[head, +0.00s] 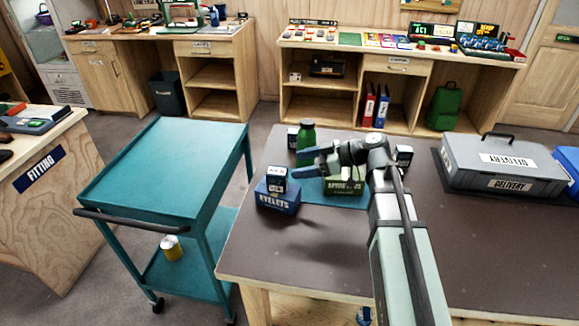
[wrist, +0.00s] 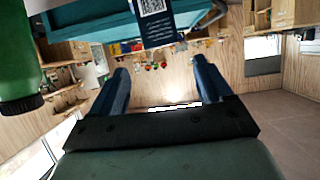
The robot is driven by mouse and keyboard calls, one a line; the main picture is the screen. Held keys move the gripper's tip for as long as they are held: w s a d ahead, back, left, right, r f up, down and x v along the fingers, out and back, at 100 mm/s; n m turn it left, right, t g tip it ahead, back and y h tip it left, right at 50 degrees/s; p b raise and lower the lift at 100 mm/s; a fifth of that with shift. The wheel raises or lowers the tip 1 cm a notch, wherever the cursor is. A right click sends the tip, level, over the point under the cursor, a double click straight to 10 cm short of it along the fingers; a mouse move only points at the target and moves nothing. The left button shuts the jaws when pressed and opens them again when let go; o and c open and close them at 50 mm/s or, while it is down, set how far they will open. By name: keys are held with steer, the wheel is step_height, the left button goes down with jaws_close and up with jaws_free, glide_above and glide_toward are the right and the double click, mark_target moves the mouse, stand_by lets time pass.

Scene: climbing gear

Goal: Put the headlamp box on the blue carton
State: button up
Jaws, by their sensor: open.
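A small dark box with a white label (head: 277,179) rests on top of the blue carton (head: 278,201), near the table's left edge. Its print is too small to read, so I cannot confirm that it is the headlamp box. My gripper (head: 300,163) is open and empty, just right of and a little above this box, with its fingers pointing left towards it. In the wrist view, a dark box face with a white printed label (wrist: 153,18) shows beyond my open fingers (wrist: 160,66), apart from them.
A green carton (head: 345,184) sits under my arm. Similar small boxes stand behind (head: 293,138) and right (head: 403,155). A grey delivery case (head: 505,168) is farther right. A teal trolley (head: 175,160) stands left of the table.

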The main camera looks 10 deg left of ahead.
steer(key=shift+v, duration=0.85)
steer(key=shift+o, duration=0.4)
